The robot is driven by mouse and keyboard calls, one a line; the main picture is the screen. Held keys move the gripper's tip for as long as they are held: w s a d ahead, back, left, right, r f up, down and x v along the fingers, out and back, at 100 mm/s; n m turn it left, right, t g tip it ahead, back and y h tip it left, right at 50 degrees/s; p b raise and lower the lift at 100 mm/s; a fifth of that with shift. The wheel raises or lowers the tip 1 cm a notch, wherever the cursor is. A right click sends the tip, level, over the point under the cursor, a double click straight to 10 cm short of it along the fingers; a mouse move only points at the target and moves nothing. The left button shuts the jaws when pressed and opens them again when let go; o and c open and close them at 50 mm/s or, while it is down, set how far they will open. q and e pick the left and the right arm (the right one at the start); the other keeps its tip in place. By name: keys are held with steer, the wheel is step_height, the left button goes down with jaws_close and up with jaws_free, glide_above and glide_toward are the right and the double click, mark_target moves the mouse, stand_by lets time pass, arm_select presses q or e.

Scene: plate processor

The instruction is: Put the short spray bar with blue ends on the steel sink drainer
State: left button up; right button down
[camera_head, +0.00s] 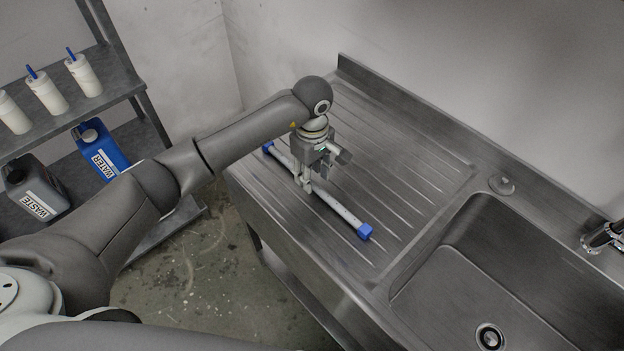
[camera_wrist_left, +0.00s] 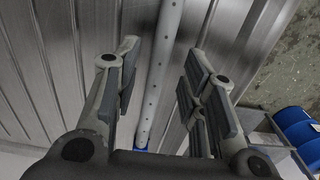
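The short spray bar (camera_head: 338,207) with blue ends lies on the ribbed steel sink drainer (camera_head: 400,165), near its front left edge. One blue end points to the back left, the other toward the sink basin. My left gripper (camera_head: 306,184) is just above the bar's middle. In the left wrist view the gripper (camera_wrist_left: 155,85) is open, and the white bar (camera_wrist_left: 162,70) with small holes runs between its fingers without their closing on it. A blue end (camera_wrist_left: 141,149) shows near the palm. My right gripper is not in view.
The sink basin (camera_head: 465,290) and a tap (camera_head: 602,236) are to the right. At left a shelf (camera_head: 100,112) holds several white bottles, a blue WATER can (camera_head: 100,148) and a grey WASTE can (camera_head: 36,188). The drainer's right part is clear.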

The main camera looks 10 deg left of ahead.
arm_select(q)
step_height(320, 180, up, 10)
steer(key=b, duration=0.2)
steer(key=shift+f+b, duration=0.2)
steer(key=shift+b, duration=0.2)
